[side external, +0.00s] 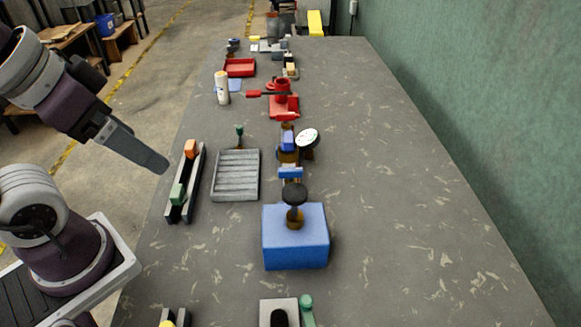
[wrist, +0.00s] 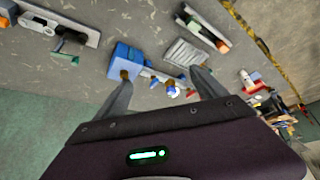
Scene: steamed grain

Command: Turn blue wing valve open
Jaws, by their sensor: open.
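A brass-coloured fitting (side external: 288,157) stands mid-table in the side view, with a blue block on its top and a round white-faced gauge (side external: 307,139) on its right. A small flat blue handle (side external: 290,173), which looks like the wing of the valve, sits at its near end. Its exact turn angle is too small to tell. In the wrist view small blue parts (wrist: 150,72) and the gauge (wrist: 173,92) lie between the fingers, farther off. My gripper (side external: 163,166) is open and empty, raised left of the fitting and apart from it. It also shows in the wrist view (wrist: 162,75).
A blue box (side external: 295,242) with a brown stem and black knob stands just in front of the fitting. A grey ribbed plate (side external: 236,175) and a dark rail (side external: 186,182) with coloured blocks lie left. A red valve (side external: 283,98) stands behind. The table's right side is clear.

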